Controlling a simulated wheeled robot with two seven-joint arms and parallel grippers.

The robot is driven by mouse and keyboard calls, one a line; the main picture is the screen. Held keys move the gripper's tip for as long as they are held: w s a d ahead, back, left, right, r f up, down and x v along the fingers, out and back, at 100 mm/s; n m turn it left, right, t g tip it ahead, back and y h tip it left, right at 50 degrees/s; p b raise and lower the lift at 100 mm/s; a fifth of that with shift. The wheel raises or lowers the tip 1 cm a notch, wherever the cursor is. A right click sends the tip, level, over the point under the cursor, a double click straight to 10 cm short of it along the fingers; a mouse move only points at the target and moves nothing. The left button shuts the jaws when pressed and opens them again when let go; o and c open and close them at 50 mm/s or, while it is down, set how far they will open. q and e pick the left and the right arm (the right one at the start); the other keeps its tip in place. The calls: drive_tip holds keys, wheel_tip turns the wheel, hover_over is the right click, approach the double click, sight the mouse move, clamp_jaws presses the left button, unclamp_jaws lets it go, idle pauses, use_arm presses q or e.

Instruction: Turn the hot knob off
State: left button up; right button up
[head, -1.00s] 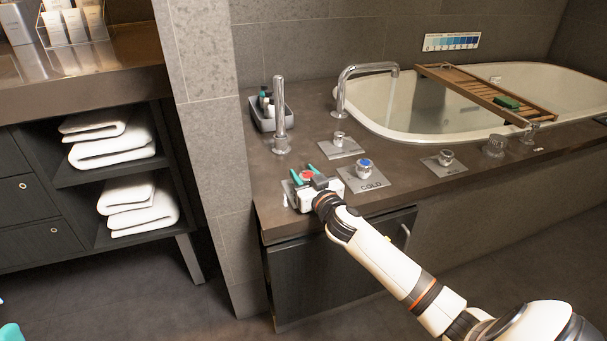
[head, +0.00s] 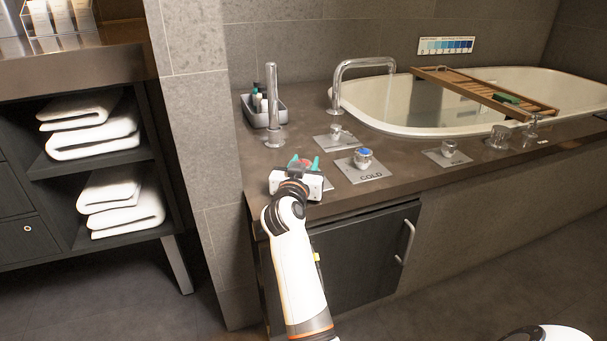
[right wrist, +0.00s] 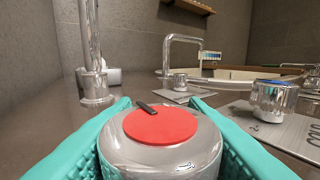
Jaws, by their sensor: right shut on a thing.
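The hot knob is a round chrome knob (right wrist: 165,150) with a red cap (right wrist: 160,125) and a dark pointer mark at the cap's far side, slightly left. Its red cap also shows in the head view (head: 301,162), at the counter's near left corner. My right gripper (head: 304,164) is shut on the knob, with one teal finger along each side of it. The gripper body hides most of the knob and its plate in the head view. My left gripper is not in view.
The cold knob (head: 363,157) with a blue cap stands close on the right, on a plate marked COLD. A tall chrome post (head: 273,105) and a grey tray of bottles (head: 264,108) stand behind. The tub spout (head: 345,75) and bathtub (head: 400,129) lie further back.

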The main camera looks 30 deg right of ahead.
idle(0.5)
drive_tip(key=o, duration=1)
